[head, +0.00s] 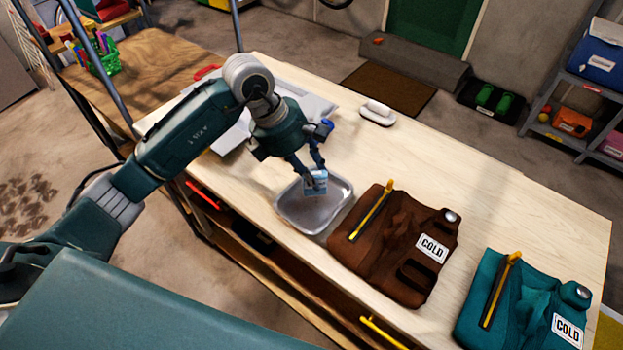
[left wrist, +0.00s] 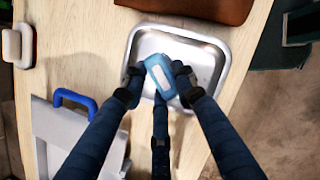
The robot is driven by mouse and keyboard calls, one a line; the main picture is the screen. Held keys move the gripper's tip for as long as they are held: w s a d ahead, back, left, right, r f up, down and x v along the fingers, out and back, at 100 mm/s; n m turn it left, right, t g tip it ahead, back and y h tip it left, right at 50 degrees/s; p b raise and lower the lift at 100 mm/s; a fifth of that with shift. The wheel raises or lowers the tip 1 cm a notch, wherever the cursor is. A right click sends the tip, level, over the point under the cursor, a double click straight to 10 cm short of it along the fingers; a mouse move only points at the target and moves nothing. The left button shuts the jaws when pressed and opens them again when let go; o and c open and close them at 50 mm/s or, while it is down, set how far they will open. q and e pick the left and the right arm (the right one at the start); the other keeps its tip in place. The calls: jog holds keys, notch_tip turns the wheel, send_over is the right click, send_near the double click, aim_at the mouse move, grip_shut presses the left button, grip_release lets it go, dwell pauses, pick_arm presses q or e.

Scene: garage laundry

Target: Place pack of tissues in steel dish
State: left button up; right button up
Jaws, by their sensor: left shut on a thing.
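The pack of tissues (head: 316,183) is small, blue and white. My left gripper (head: 311,176) is shut on it and holds it over the steel dish (head: 341,221), a shallow silver tray on the wooden workbench. In the left wrist view the pack (left wrist: 160,72) sits between the fingers of my left gripper (left wrist: 158,84), above the inside of the dish (left wrist: 217,46). Whether the pack touches the dish floor I cannot tell. My right gripper is not in view.
A brown COLD bag (head: 395,245) lies just right of the dish, with a teal COLD bag (head: 530,305) beyond it. A white-handled brush (head: 377,113) lies farther back. A grey case (head: 300,95) with a blue handle (left wrist: 76,99) lies behind my left arm.

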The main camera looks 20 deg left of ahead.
pick_arm(q)
notch_tip(320, 180, down, 3)
jog(key=shift+s+f+p, duration=0.1)
jog(key=shift+f+p, duration=0.1)
jog(key=shift+p, duration=0.15)
jog(key=shift+f, duration=0.1)
jog(key=shift+f, duration=0.1)
jog(key=o, duration=0.9)
